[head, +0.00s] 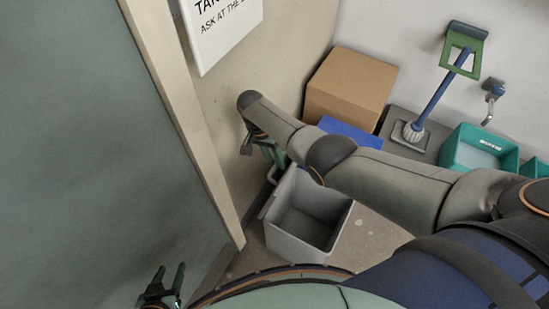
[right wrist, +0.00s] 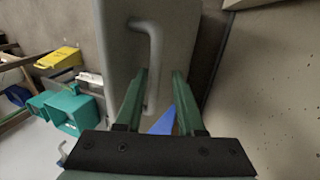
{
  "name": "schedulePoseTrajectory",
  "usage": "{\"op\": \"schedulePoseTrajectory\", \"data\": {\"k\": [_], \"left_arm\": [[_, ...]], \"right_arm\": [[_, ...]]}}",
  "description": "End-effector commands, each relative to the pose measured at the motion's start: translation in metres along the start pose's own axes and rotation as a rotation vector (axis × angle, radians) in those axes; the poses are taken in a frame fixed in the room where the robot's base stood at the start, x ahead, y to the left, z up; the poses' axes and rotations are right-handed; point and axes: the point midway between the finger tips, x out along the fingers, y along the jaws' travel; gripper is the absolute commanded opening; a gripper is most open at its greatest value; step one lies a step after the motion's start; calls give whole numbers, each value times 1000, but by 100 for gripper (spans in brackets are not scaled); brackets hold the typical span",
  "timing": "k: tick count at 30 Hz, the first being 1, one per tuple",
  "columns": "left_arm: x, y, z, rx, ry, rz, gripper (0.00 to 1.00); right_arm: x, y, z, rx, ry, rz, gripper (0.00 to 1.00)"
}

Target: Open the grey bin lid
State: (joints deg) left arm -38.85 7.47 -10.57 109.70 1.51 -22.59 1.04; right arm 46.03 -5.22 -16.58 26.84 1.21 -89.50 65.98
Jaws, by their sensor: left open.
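The grey bin (head: 308,240) stands on the floor by the beige wall, and I see into its empty interior. Its grey lid (head: 281,192) is up, standing roughly upright at the bin's wall side. In the right wrist view the lid (right wrist: 185,40) fills the upper middle, with its bar handle (right wrist: 155,60) running down between my fingers. My right gripper (right wrist: 157,85) is open, its green fingers either side of the handle with gaps showing. In the head view my right gripper (head: 272,152) is partly hidden by its arm. My left gripper (head: 168,283) is open and empty at lower left.
A cardboard box (head: 345,88) and a blue item (head: 350,133) are behind my right arm. A brush (head: 430,105) and teal buckets (head: 478,150) stand at right. A door-like grey-green panel (head: 90,150) fills the left. A yellow container (right wrist: 62,57) shows in the wrist view.

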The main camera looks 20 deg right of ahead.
Motion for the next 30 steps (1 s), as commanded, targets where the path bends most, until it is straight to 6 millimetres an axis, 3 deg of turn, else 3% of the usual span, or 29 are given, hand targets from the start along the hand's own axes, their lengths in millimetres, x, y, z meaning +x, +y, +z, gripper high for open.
{"op": "schedulePoseTrajectory", "data": {"k": [14, 17, 30], "left_arm": [[-2, 0, -1, 1, -1, 0, 50], [-5, 0, -4, 1, -1, 0, 50], [-15, 1, -15, 1, -2, 0, 50]], "right_arm": [[-7, -1, -2, 1, 4, -3, 47], [-20, -1, -2, 1, 5, -6, 47], [-104, -1, -1, 1, 3, -4, 47]]}}
